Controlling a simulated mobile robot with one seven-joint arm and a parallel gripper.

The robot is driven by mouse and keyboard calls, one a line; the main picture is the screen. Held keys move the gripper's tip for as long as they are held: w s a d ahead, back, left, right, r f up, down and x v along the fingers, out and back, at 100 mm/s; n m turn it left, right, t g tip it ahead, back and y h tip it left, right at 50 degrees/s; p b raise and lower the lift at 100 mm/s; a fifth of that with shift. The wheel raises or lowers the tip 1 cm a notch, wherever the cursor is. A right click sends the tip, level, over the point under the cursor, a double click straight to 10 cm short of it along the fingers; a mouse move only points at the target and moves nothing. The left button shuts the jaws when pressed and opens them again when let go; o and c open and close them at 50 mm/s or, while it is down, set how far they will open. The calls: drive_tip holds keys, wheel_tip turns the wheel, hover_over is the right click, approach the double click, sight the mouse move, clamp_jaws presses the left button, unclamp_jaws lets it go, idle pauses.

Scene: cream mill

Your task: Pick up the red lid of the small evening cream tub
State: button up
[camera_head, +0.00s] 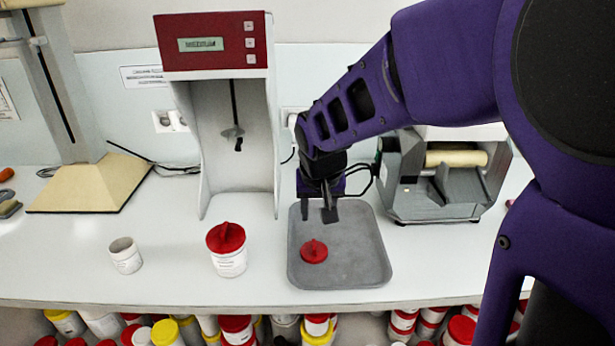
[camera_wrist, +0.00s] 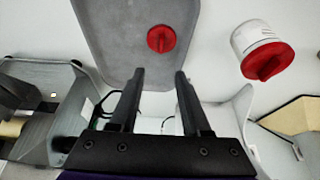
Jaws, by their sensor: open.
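A small red lid (camera_head: 314,251) with a raised grip lies flat on the grey tray (camera_head: 355,268). It also shows in the wrist view (camera_wrist: 161,39), beyond my fingertips and roughly in line with the gap between them. A small white tub (camera_head: 126,258) stands open, without a lid, at the left of the bench. A larger white tub (camera_head: 229,264) with a red lid on stands between it and the tray. My gripper (camera_head: 318,213) is open and empty above the rear of the tray; its two black fingers (camera_wrist: 159,76) are apart and touch nothing.
A mixer with a red head (camera_head: 212,45) stands behind the larger tub. A grey roller machine (camera_head: 440,185) stands right of the tray. A cream-based stand (camera_head: 90,183) is at the left. Several lidded tubs sit below the bench's front edge.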

drive_tip(key=b, duration=0.4)
hover_over(314, 244)
drive_tip(key=s, duration=0.2)
wheel_tip(314, 244, down, 9)
drive_tip(key=shift+d+r, duration=0.15)
drive_tip(key=b+x, duration=0.2)
drive_tip(key=x, duration=0.2)
drive_tip(key=shift+s+f+b, duration=0.2)
drive_tip(key=shift+f+b, duration=0.05)
drive_tip(key=shift+b, duration=0.15)
drive_tip(key=shift+w+f, duration=0.25)
drive_tip(key=shift+f, duration=0.05)
drive_tip(key=shift+c, duration=0.3)
clamp_jaws()
